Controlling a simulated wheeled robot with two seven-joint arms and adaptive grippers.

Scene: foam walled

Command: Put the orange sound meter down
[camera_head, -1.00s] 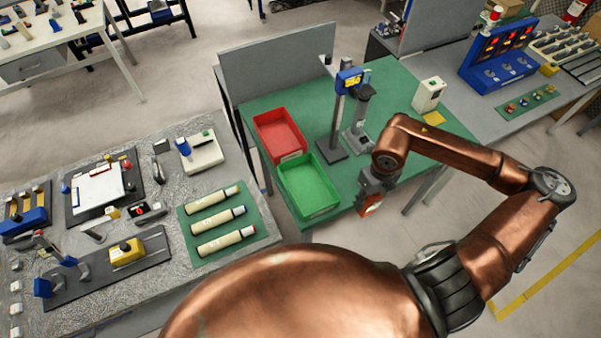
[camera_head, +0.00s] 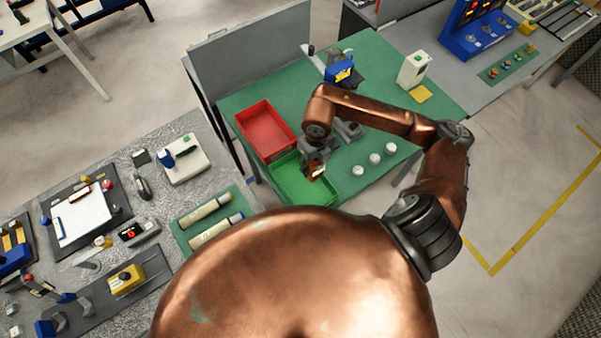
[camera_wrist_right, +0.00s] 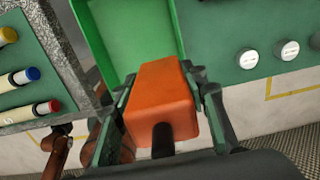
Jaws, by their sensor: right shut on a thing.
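The orange sound meter (camera_wrist_right: 158,95) is held between the fingers of my right gripper (camera_wrist_right: 162,112) in the right wrist view. A dark rod sticks out of its near end. In the head view my right gripper (camera_head: 315,165) is over the right part of the green tray (camera_head: 335,198), with the meter (camera_head: 316,173) small below it. In the wrist view the green tray (camera_wrist_right: 128,18) lies beyond the meter. I cannot tell whether the meter touches the tray. My left gripper is not in view.
A red tray (camera_head: 266,128) adjoins the green one on the green table mat. Three white round items (camera_head: 374,159) lie right of the green tray.

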